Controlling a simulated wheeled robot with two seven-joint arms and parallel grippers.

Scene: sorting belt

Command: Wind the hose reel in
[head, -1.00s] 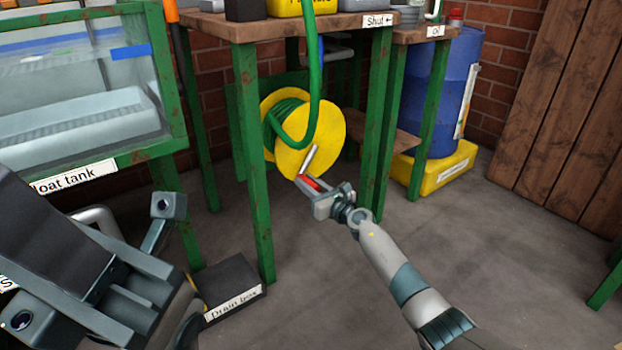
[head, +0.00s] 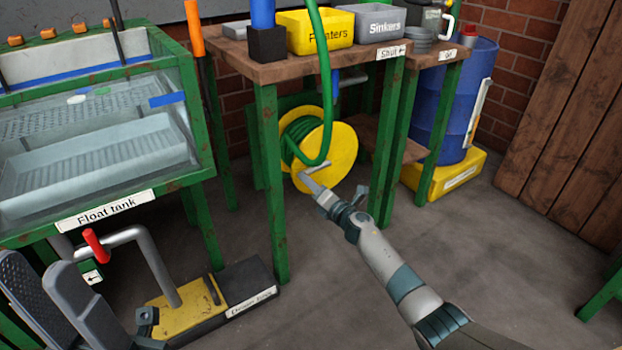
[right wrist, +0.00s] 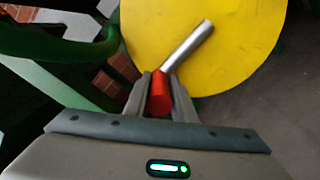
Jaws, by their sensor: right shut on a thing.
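The yellow hose reel (head: 343,152) hangs under the bench in the head view, with green hose (head: 301,128) wound on its drum. A length of hose hangs down to it from above the bench top. A silver crank (head: 318,164) is on the reel's face; it also shows in the right wrist view (right wrist: 188,46). My right gripper (head: 314,185) is at the crank. In the right wrist view its fingers (right wrist: 160,90) are shut on the crank's red grip (right wrist: 160,97). My left gripper (head: 48,285) is at the bottom left, its fingers apart and empty, away from the reel.
The green bench leg (head: 272,190) stands left of the reel, another (head: 393,165) to the right. A blue drum (head: 455,105) stands behind right.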

